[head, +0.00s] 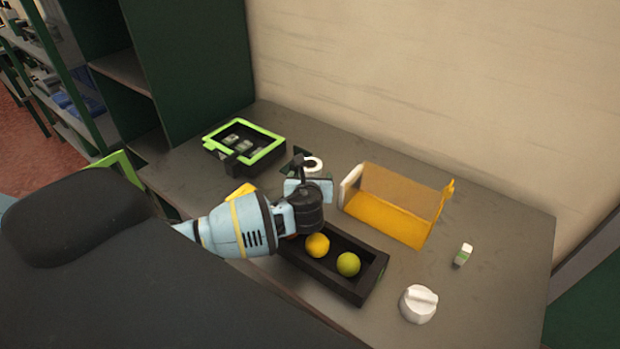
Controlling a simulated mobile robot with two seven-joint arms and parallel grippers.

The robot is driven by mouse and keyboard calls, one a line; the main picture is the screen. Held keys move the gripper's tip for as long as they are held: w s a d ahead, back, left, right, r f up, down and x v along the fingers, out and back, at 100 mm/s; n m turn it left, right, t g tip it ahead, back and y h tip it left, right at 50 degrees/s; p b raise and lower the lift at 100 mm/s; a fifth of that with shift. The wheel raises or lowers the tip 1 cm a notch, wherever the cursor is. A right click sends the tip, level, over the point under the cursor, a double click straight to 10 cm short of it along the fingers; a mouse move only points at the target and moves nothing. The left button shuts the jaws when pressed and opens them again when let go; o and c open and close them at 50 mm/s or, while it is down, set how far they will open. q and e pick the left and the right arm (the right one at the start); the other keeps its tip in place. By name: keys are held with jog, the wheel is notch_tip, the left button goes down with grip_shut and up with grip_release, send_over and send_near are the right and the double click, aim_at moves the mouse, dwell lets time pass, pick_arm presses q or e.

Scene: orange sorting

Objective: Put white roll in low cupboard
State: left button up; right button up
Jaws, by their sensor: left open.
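A white ring, which looks like the white roll (316,163), lies on the grey table toward the back, partly hidden behind my left gripper. My left gripper (301,163) is open, with its dark fingertips right beside the ring in the picture. I cannot tell whether they touch it. A dark green cupboard (195,70) stands at the left end of the table, with open compartments on its left side. Its lower compartment (150,146) is partly in view. My right gripper is not in view.
A black tray (372,281) with a few citrus fruits sits in front of my left gripper. A green-rimmed box (269,128) stands at the back left. A yellow bin (390,216), a small white-green item (463,255) and a white knob-like object (418,304) stand to the right.

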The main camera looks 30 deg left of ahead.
pick_arm(q)
jog(key=c, duration=1.2)
notch_tip(320, 180, up, 10)
